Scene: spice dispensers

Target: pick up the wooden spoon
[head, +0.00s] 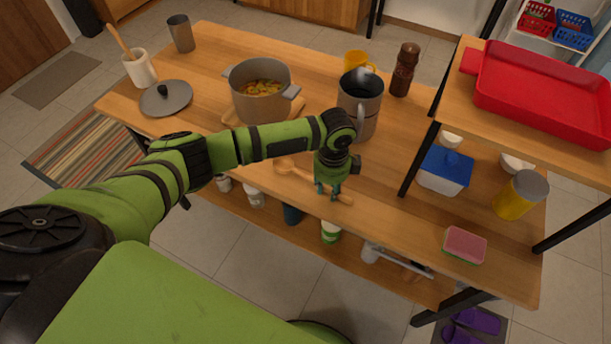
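A wooden spoon (285,165) lies on the wooden table near its front edge, in the middle of the head view. Its bowl points left and its handle runs right and toward the front edge. My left gripper (328,192) points down over the handle, with its two fingertips apart, one on the left and one on the right. The gripper covers part of the handle, and I cannot tell whether it touches it. The spoon appears to rest on the table. My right gripper is out of view.
A grey pitcher (360,98) stands just behind my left gripper. A pot of food (260,88), a lid (166,98) and a white crock (139,68) with another wooden utensil stand to the left. A raised shelf with a red tray (540,92) is at the right.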

